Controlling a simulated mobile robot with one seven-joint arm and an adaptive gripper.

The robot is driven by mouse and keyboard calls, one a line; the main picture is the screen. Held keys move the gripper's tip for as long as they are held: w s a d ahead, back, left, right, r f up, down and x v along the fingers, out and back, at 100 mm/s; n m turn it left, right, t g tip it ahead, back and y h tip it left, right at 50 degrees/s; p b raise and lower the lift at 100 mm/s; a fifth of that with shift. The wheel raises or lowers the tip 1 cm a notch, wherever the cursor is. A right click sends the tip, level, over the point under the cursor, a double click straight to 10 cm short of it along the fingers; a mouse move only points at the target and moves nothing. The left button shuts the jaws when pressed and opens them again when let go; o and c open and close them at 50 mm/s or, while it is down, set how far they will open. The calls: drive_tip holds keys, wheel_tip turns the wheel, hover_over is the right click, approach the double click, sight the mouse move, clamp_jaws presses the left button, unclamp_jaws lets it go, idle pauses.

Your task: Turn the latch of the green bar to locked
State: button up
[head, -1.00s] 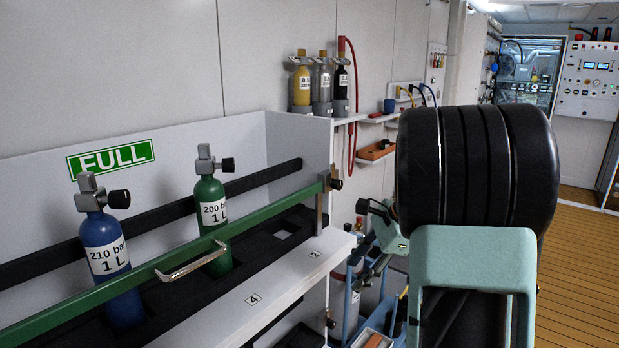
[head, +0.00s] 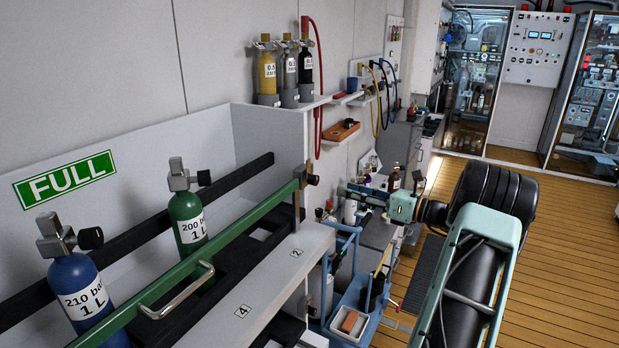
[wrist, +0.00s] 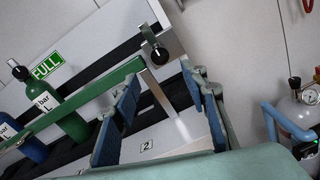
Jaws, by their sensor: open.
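The green bar (head: 140,288) with its metal handle (head: 177,291) runs across the front of the rack. The latch (head: 311,179), a dark knob, is at the bar's right end near an upright metal post. In the wrist view the latch knob (wrist: 159,55) shows beyond my fingers, roughly between their tips, with the bar (wrist: 95,93) coming in from the left. My gripper (head: 346,193) is to the right of the latch and apart from it. In the wrist view my gripper (wrist: 160,75) is open, blue pads apart, with nothing held. The latch's exact turn is hard to tell.
A blue cylinder (head: 77,293) and a green cylinder (head: 187,218) stand behind the bar under the FULL sign (head: 66,179). Small cylinders stand on a shelf (head: 290,103) above. A blue cart (head: 352,300) stands below my arm. Open floor (head: 560,230) lies at the right.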

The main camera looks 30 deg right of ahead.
sight(317, 181)
drive_tip(key=p+x, duration=0.2)
drive_tip(key=x, duration=0.8)
drive_tip(key=shift+w+a, duration=0.15)
drive_tip(key=shift+w, duration=0.2)
drive_tip(key=shift+c, duration=0.4)
clamp_jaws()
